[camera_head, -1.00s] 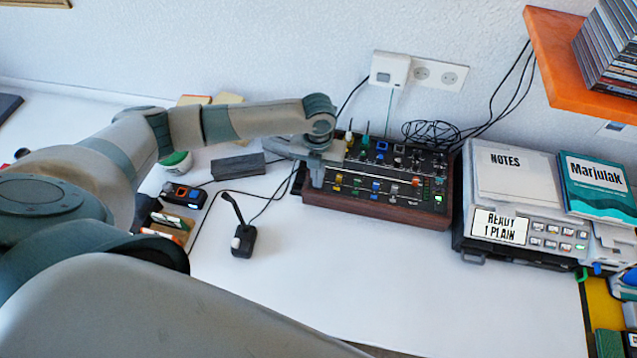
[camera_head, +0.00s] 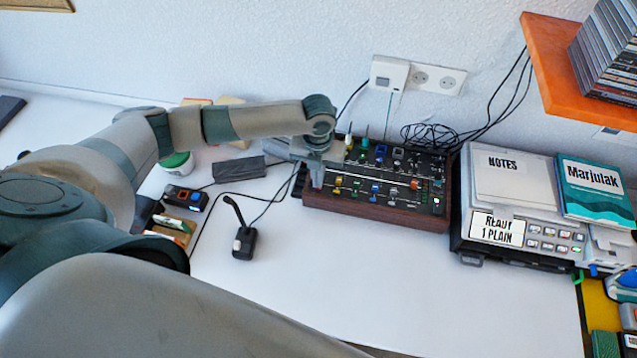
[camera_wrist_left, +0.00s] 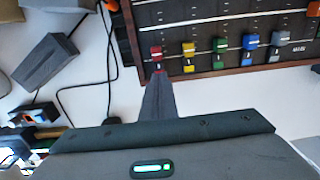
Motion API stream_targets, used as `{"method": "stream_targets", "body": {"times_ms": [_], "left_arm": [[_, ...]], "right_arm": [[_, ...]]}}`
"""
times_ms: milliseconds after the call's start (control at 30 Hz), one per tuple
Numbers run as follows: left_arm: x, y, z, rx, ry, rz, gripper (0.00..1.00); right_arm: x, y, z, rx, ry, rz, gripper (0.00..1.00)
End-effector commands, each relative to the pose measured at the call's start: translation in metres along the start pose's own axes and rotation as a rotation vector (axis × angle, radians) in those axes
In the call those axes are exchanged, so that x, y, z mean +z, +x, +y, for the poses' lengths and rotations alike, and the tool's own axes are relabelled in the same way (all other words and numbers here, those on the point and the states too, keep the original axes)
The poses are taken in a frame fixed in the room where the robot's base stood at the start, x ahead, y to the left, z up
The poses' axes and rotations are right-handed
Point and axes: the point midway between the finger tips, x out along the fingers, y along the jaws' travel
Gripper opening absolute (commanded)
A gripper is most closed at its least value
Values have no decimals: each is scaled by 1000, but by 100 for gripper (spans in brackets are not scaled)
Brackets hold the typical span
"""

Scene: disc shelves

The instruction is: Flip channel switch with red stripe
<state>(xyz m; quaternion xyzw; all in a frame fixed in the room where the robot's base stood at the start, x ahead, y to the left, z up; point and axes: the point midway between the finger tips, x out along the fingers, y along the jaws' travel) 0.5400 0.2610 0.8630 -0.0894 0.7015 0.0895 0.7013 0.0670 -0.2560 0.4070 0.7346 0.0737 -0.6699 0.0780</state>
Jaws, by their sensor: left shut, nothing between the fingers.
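The mixer (camera_head: 380,207) is a black panel in a wooden case near the wall, and the left wrist view shows part of its panel (camera_wrist_left: 205,30). A row of coloured caps runs along its near edge there: red (camera_wrist_left: 156,53), yellow (camera_wrist_left: 189,49), green (camera_wrist_left: 220,45), blue (camera_wrist_left: 250,42) and grey (camera_wrist_left: 280,38). My left gripper (camera_head: 317,181) is shut and empty, pointing down at the mixer's left end. In the left wrist view its fingertips (camera_wrist_left: 158,76) are just below the red cap; I cannot tell whether they touch. In the head view my gripper covers that spot. My right gripper is out of view.
A grey device (camera_head: 512,187) with a READY display stands right of the mixer. A small microphone (camera_head: 243,242) and a dark block (camera_head: 238,168) are left of it, with cables between. An orange shelf (camera_head: 560,70) overhangs the right. The front table is clear.

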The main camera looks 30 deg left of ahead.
Motion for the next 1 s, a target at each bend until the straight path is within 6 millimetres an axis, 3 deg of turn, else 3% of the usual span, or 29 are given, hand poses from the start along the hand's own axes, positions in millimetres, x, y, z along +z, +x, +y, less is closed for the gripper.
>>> {"method": "stream_targets", "body": {"times_ms": [700, 1000], "left_arm": [[0, -50, 0, 0, 0, 0, 0], [0, -52, 0, 0, 0, 0, 0]], "right_arm": [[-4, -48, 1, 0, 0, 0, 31], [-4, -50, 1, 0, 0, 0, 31]]}}
